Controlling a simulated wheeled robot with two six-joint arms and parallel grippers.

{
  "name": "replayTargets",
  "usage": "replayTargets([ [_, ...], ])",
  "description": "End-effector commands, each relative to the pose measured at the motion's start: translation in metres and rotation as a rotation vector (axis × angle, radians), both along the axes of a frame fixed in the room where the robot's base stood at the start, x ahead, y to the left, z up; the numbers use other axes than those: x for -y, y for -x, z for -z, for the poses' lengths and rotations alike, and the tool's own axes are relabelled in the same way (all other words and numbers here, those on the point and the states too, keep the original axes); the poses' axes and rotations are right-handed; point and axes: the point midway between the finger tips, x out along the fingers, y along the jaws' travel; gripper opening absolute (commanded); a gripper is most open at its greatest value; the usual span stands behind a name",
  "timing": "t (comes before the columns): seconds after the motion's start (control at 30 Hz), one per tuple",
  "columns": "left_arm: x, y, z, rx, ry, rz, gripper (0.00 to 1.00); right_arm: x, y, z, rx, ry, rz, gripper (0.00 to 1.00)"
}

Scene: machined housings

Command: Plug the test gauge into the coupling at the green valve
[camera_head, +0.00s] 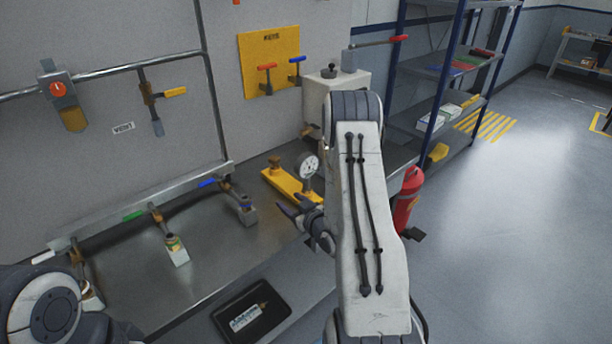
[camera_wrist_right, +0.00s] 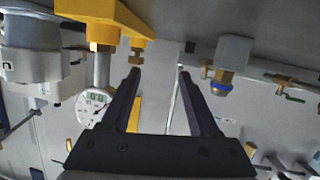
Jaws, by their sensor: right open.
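The test gauge (camera_head: 308,166), a round white dial, stands upright at the yellow holder (camera_head: 282,186) on the bench. It shows upside down in the right wrist view (camera_wrist_right: 95,101), with its stem at the yellow holder (camera_wrist_right: 125,22). My right gripper (camera_head: 284,207) is beside the holder, partly behind my forearm. Its fingers (camera_wrist_right: 158,72) are open and empty, with the gauge to their left. The green valve handle (camera_head: 133,215) is on the low pipe at the bench's left, above a labelled fitting (camera_head: 177,250). My left gripper is out of view.
A blue-handled valve (camera_head: 208,183) sits between the green valve and the gauge. A black tray (camera_head: 251,310) lies near the front edge. A grey box (camera_head: 335,88) with a red lever stands behind my right arm. A red extinguisher (camera_head: 408,200) is to the right.

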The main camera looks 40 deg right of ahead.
Motion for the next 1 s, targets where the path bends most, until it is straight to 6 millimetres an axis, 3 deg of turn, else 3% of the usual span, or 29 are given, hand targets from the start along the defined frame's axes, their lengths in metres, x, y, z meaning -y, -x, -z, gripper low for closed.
replayTargets([
  [0.03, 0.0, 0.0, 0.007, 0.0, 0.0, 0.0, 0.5, 0.02, 0.015, 0.014, 0.052, -0.018, 0.046, 0.61],
  [0.1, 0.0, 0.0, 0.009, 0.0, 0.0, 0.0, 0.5, 0.039, 0.03, 0.018, 0.132, -0.029, 0.091, 0.61],
  [0.3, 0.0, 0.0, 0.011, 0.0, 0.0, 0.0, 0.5, 0.063, 0.054, 0.018, 0.257, -0.043, 0.157, 0.61],
  [1.0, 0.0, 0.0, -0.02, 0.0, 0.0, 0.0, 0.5, 0.082, -0.031, 0.012, 0.27, -0.043, 0.161, 0.61],
])
